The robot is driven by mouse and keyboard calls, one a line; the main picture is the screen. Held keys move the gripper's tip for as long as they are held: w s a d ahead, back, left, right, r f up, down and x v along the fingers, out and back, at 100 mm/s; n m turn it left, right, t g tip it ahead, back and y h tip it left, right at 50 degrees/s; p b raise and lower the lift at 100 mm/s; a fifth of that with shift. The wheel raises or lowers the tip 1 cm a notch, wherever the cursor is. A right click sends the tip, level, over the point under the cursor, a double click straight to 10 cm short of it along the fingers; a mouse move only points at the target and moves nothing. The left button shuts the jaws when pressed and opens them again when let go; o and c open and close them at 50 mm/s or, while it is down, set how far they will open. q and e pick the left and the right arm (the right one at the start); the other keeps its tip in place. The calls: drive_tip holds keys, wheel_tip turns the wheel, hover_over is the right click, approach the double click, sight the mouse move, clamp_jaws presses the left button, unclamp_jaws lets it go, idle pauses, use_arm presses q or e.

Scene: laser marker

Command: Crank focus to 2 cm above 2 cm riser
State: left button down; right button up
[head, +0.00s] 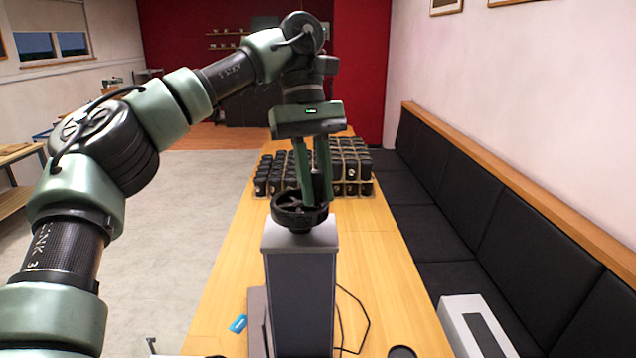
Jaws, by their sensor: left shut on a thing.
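The laser marker's grey column (302,300) stands upright on the wooden table. A black handwheel crank (290,216) sits on its light grey top cap (326,238). My left gripper (316,198) reaches down from above, its two green fingers shut on the crank's upright black knob at the right side of the wheel. The fingers partly cover the wheel's far right rim. The riser, the laser head and any height scale cannot be made out from here. My right gripper does not show.
Several black cups or jars in trays (352,188) stand on the table behind the column. A blue tag (238,324) and a black cable (362,318) lie beside it. A white box (476,328) is at the lower right by the black bench (440,215).

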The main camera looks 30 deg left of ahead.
sight(294, 214)
use_arm(q)
drive_tip(key=m, duration=0.2)
drive_tip(key=s+m+g+y, duration=0.1)
drive_tip(key=m, duration=0.1)
drive_tip(key=m+y, duration=0.1)
drive_tip(key=m, duration=0.1)
drive_tip(key=shift+s+a+r+m, duration=0.1)
drive_tip(key=shift+s+r+m, duration=0.05)
drive_tip(key=shift+s+m, duration=0.2)
drive_tip(key=shift+s+a+m+g+y, duration=0.15)
drive_tip(key=shift+m+y, duration=0.15)
drive_tip(key=shift+m, duration=0.35)
drive_tip(key=shift+s+a+m+g+y, duration=0.15)
drive_tip(key=shift+m+y, duration=0.15)
drive_tip(key=shift+m, duration=0.3)
drive_tip(key=shift+s+a+m+y, duration=0.15)
drive_tip(key=shift+m+y, duration=0.2)
drive_tip(key=shift+m, duration=0.55)
drive_tip(key=shift+s+a+m+y, duration=0.15)
drive_tip(key=shift+m+y, duration=0.2)
drive_tip(key=shift+m, duration=0.55)
drive_tip(key=c, duration=1.3)
unclamp_jaws()
